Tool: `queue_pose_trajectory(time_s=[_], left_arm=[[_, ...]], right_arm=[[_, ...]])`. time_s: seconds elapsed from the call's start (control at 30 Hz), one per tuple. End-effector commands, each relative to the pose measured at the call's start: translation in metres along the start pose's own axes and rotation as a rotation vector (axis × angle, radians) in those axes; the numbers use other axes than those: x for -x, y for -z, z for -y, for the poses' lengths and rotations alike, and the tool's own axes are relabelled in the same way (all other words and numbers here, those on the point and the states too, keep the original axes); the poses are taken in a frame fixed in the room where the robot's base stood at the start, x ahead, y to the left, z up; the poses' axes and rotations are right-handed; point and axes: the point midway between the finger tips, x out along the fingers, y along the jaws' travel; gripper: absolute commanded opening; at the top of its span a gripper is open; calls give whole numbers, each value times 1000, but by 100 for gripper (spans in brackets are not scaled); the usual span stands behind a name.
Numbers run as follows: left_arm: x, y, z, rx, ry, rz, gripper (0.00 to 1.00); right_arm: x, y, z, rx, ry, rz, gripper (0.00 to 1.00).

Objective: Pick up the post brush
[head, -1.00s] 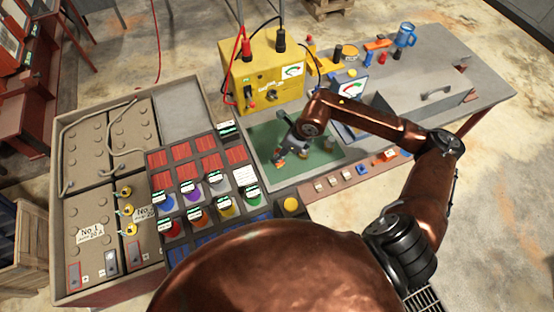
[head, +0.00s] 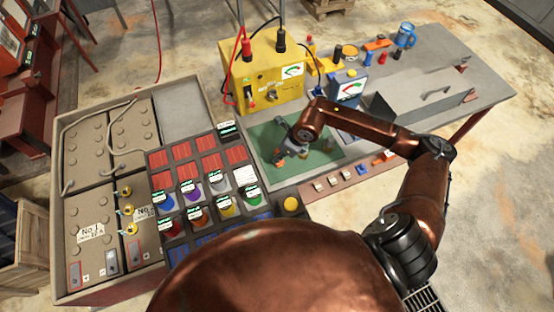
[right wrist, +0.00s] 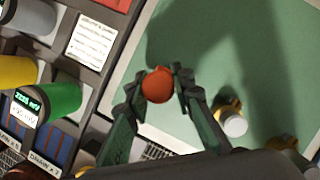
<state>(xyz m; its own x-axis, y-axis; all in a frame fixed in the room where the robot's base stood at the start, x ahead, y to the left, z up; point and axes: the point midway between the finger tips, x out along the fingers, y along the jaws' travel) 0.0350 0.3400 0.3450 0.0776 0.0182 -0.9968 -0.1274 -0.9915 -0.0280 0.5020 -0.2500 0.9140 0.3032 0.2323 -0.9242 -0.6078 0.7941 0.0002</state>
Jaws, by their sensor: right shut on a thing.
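In the right wrist view, the post brush (right wrist: 158,85) appears as an orange-red, round-topped piece between the fingertips of my right gripper (right wrist: 157,90). The fingers close on it from both sides. Its lower part is hidden beneath the round top. In the head view, my right gripper (head: 285,153) is over the green mat (head: 325,158), near its left side; the brush is too small there to make out clearly. I cannot tell whether the brush still touches the mat. My left gripper is not in view.
Two small yellowish pieces, one white-topped (right wrist: 234,122), stand right of the gripper in the wrist view. Coloured cylinders (head: 227,207) stand in a rack at left. A yellow meter box (head: 265,75) stands behind the mat, and a grey metal case (head: 420,100) to the right.

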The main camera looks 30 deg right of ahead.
Motion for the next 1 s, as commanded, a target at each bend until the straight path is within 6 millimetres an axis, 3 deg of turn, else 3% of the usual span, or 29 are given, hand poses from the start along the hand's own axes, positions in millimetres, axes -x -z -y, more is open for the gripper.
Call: queue_pose_trajectory(time_s=[0.1, 0.57, 0.73, 1.0], left_arm=[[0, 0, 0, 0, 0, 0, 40], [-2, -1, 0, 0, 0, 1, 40], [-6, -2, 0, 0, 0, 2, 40], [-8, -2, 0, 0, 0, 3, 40]], right_arm=[[0, 0, 0, 0, 0, 1, 0], [9, -5, 0, 1, 1, 4, 0], [31, -14, 1, 3, 3, 4, 0], [97, -7, -39, 7, 4, 3, 0]])
